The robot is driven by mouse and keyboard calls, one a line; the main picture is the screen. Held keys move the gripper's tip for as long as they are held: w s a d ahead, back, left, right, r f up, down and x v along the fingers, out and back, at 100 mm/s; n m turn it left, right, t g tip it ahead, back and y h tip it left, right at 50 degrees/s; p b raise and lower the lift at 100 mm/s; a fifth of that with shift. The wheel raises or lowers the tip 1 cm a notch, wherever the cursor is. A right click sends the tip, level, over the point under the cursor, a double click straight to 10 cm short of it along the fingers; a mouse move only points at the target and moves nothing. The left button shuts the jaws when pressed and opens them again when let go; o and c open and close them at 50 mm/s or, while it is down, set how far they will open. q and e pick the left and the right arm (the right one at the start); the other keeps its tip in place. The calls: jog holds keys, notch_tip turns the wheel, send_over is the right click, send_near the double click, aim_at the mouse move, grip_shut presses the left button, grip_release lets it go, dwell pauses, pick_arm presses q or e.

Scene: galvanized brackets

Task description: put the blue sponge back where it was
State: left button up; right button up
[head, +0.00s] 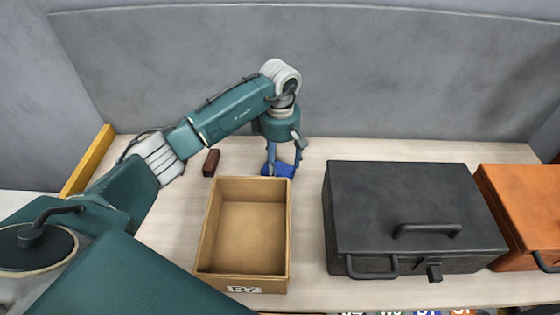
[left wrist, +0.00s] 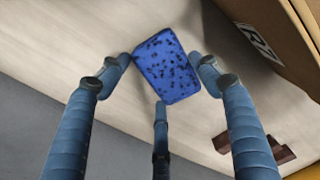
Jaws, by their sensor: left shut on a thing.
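The blue sponge (head: 279,169) is behind the back right corner of the open tan box, partly covered by my fingers. My left gripper (head: 284,160) points down and is shut on it. In the left wrist view the sponge (left wrist: 168,68), blue with dark specks, sits tilted between the fingertips of my left gripper (left wrist: 163,75). I cannot tell whether the sponge touches the table. My right gripper is not in view.
The tan box (head: 285,240) is open and empty, with a label on its front. A small dark red-brown block (head: 211,162) lies behind its left side. A black case (head: 400,195) and an orange case (head: 525,210) stand closed on the right. A grey wall (head: 400,70) backs the table.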

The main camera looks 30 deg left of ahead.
aim_at(280, 165)
pick_arm(q)
jog(key=o, duration=1)
jog(key=shift+f, duration=0.1)
jog(key=shift+r, duration=0.4)
notch_tip(280, 165, up, 12)
jog(key=shift+f+b, duration=0.25)
jog(key=shift+b, duration=0.65)
